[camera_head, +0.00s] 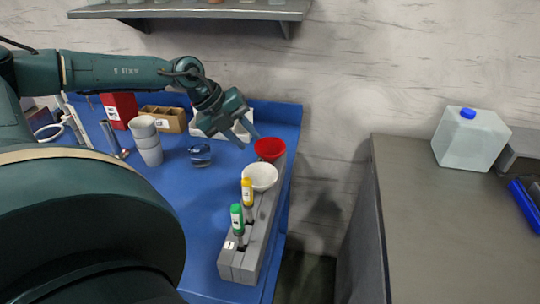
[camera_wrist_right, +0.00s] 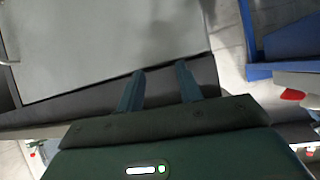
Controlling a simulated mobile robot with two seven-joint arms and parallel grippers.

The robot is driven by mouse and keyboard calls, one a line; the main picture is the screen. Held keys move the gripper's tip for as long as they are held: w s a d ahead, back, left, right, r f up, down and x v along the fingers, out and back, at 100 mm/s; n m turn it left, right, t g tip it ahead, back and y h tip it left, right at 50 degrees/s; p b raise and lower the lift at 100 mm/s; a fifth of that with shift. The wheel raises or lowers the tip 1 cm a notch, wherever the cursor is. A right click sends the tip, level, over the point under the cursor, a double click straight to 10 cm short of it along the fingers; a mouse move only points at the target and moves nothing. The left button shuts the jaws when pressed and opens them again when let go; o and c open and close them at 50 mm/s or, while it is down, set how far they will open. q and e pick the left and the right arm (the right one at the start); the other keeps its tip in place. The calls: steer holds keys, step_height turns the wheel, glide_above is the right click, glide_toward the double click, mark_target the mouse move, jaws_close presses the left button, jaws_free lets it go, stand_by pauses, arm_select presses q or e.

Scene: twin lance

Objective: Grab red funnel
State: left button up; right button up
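The red funnel (camera_head: 269,149) sits at the far end of the grey rack (camera_head: 254,239) on the blue table. A white funnel (camera_head: 261,177) sits in front of it, partly overlapping the view of its lower part. My left gripper (camera_head: 246,133) is just left of and slightly above the red funnel, with its fingers apart and nothing between them. I cannot tell whether a finger touches the rim. My right gripper (camera_wrist_right: 160,88) shows in the right wrist view with its two fingers apart and empty, away from the funnels.
A yellow-capped bottle (camera_head: 247,192) and a green-capped bottle (camera_head: 237,219) stand in the rack. A glass dish (camera_head: 200,155), stacked grey cups (camera_head: 147,140), a cardboard box (camera_head: 164,119) and a red box (camera_head: 119,109) stand on the blue table. A shelf (camera_head: 190,13) hangs above.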

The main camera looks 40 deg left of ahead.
mark_target(270, 161)
arm_select(q)
steer(key=shift+x, duration=2.45)
steer(key=shift+c, duration=0.3)
jaws_close()
